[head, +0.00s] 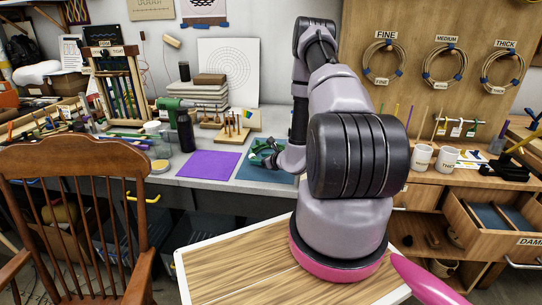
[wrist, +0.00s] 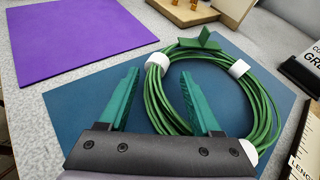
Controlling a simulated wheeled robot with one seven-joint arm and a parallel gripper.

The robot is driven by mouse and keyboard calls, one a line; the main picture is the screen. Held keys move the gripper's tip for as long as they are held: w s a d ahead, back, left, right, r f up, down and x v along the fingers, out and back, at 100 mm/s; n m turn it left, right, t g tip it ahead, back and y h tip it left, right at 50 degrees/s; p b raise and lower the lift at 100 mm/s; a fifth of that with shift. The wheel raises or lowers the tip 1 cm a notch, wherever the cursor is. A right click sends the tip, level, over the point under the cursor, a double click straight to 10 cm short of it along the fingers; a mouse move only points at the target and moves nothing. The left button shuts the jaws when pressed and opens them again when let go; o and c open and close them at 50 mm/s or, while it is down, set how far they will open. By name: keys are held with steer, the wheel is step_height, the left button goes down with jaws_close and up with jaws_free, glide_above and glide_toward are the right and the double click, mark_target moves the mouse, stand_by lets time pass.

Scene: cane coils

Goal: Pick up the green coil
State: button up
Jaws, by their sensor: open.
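The green coil (wrist: 262,100) lies on the blue mat (wrist: 75,105). It is a ring of several green strands with white ties (wrist: 157,62) and a green tab (wrist: 198,42) at its far side. My gripper (wrist: 159,73) is open, with two teal fingers. In the wrist view the coil's left side shows between the fingers. The left finger appears outside the ring and the right finger over its open middle. I cannot tell how far the fingers are above the mat. In the head view the coil (head: 259,147) is small and partly hidden by my gripper.
A purple mat (wrist: 75,38) lies to the left. A wooden board with pegs (head: 232,134) stands behind the mats. A dark bottle (head: 186,131) stands behind the purple mat. In the wrist view a dark sign holder (wrist: 300,72) and a ruler (wrist: 304,150) lie at right.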

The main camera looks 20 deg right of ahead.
steer(key=shift+x, duration=1.3)
jaws_close()
